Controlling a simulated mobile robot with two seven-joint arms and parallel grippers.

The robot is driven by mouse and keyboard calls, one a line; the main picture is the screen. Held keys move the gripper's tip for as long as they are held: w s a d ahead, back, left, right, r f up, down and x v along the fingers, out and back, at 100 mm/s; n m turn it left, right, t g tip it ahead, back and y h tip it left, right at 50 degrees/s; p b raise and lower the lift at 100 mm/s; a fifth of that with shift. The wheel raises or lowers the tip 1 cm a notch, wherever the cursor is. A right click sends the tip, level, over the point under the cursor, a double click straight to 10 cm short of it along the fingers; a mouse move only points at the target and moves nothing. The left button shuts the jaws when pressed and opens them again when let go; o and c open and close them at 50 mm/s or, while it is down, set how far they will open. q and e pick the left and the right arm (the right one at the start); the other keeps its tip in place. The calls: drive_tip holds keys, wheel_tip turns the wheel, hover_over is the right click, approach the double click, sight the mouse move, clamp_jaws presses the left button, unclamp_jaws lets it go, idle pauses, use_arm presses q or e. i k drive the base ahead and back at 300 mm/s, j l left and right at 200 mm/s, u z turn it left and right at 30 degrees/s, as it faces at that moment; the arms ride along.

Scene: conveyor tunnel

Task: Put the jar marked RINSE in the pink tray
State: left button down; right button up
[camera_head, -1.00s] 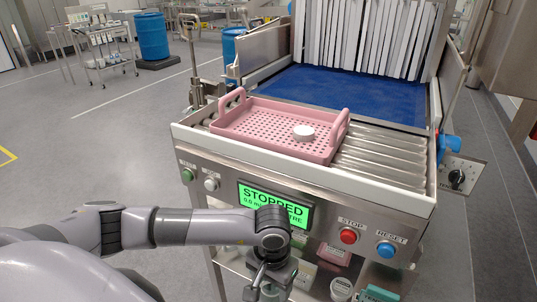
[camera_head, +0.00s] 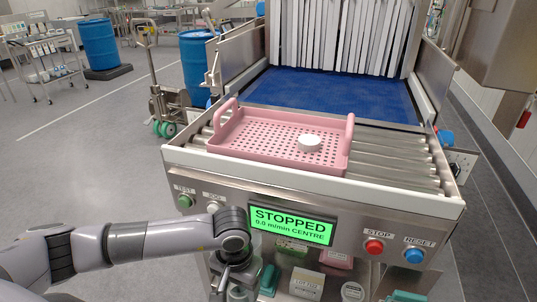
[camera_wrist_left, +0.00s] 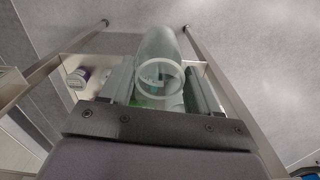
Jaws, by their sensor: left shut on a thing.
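The pink tray (camera_head: 232,150) lies on the rollers at the front of the conveyor. A white round object (camera_head: 309,142) sits inside it, towards the right. My left gripper (camera_head: 232,287) is at the bottom of the head view, below and left of the tray, in front of the lower shelf. In the left wrist view it is shut on a clear, pale green jar (camera_wrist_left: 158,52), with its round rim facing the camera. No RINSE marking can be read on this jar. My right gripper is out of view.
The control panel has a green STOPPED display (camera_head: 291,225), a red stop button (camera_head: 374,247) and a blue reset button (camera_head: 414,255). A shelf below holds several items, including a cream box (camera_head: 306,284) and a white-lidded jar (camera_head: 352,291). White strip curtains (camera_head: 340,35) hang behind.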

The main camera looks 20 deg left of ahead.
sight(248, 136)
drive_tip(key=j, duration=1.1)
drive_tip(key=k+j, duration=0.1)
drive_tip(key=j, duration=1)
drive_tip(key=j+z, duration=0.1)
drive_tip(key=j, duration=1)
drive_tip(key=z, duration=0.95)
drive_tip(key=k+j, duration=0.05)
